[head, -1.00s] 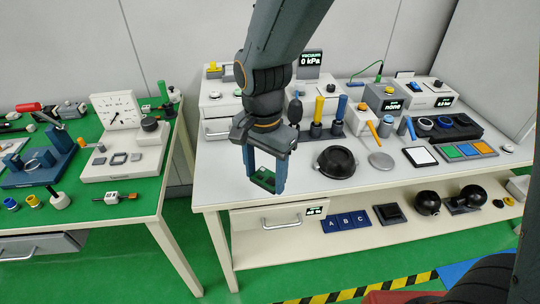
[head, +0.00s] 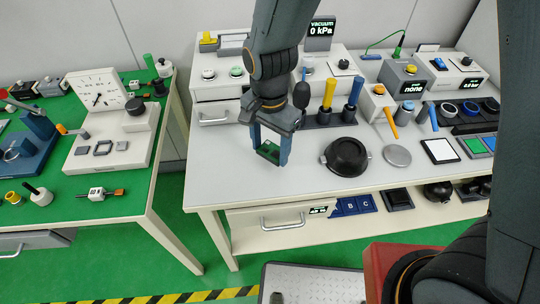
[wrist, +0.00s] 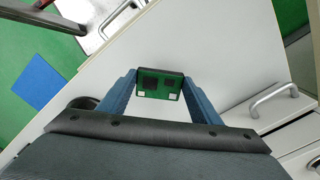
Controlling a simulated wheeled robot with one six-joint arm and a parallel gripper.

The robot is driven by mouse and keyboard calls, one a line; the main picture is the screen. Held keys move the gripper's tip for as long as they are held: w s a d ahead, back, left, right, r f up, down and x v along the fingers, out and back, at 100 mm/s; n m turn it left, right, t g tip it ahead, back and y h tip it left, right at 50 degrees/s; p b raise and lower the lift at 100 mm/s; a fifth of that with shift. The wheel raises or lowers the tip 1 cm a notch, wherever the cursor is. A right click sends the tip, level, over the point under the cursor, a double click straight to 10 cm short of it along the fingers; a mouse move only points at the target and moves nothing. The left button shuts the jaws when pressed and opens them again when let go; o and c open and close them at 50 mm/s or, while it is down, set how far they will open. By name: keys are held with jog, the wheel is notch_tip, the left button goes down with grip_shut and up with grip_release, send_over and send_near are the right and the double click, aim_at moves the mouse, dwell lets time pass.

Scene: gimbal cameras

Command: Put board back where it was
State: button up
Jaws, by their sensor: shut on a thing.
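The board (head: 268,152) is a small green circuit board with dark chips and pale pads. My gripper (head: 270,158) is shut on it, with one blue finger at each side. In the head view, the gripper and board are over the left part of the grey-white right-hand table (head: 225,175). The wrist view shows the board (wrist: 160,85) between the two fingertips (wrist: 160,88), with the pale table top behind it. I cannot tell how high the board is above the table.
A black round bowl-like part (head: 346,157), a grey disc (head: 397,156) and a white-faced black frame (head: 440,151) lie right of the gripper. A rack of coloured-handled tools (head: 325,118) stands behind. The table's front-left area is clear. Another table (head: 150,205) stands left, across a gap.

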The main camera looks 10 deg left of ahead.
aim_at(270, 153)
jog(key=shift+f+p, duration=0.3)
jog(key=shift+f, duration=1.8)
jog(key=shift+f, duration=0.1)
jog(key=o, duration=1.1)
jog(key=shift+o, duration=0.2)
notch_tip(270, 153, up, 12)
jog(key=shift+r+b, duration=0.15)
jog(key=shift+b, duration=0.7)
jog(key=s+d+f+n, duration=0.1)
jog(key=d+n, duration=0.5)
jog(key=d, duration=1.8)
jog(key=shift+s+d+t, duration=0.25)
jog(key=shift+s+t, duration=0.15)
